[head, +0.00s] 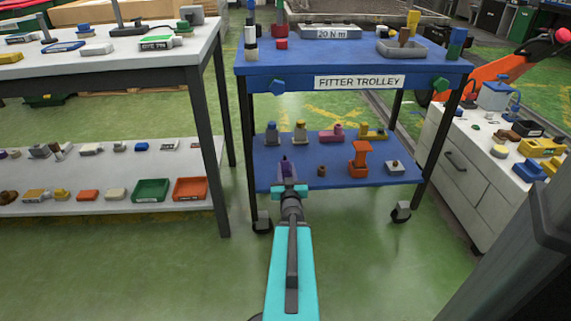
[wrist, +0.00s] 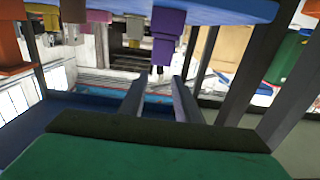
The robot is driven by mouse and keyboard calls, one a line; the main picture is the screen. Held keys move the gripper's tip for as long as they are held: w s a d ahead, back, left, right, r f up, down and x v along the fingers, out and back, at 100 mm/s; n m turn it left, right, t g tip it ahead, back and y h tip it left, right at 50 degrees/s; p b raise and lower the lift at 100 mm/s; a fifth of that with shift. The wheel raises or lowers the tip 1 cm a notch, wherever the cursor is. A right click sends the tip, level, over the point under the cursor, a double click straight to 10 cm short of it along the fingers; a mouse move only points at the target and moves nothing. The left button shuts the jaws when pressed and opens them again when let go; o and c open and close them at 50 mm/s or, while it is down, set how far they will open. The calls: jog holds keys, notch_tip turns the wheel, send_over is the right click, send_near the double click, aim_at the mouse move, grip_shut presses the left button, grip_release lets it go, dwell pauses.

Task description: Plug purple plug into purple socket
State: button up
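A purple stepped block with a dark prong (wrist: 166,38) stands on the trolley's blue lower shelf; the wrist view shows it upside down. It also shows in the head view (head: 287,166), just beyond my gripper (head: 289,187). I cannot tell whether it is the plug or the socket. In the wrist view my gripper (wrist: 157,88) has its two fingers apart, with nothing seen between them. The purple block is beyond the fingertips and appears apart from them. No other purple piece is clear on the trolley.
The blue lower shelf (head: 268,176) also holds a pink piece (head: 332,134), an orange stand (head: 359,160) and a grey block (head: 394,168). The trolley top (head: 345,65) overhangs the shelf. Dark legs stand at its corners. A white table (head: 200,45) is on the left.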

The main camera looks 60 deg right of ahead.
jog(key=shift+p+v, duration=1.05)
jog(key=shift+v, duration=0.1)
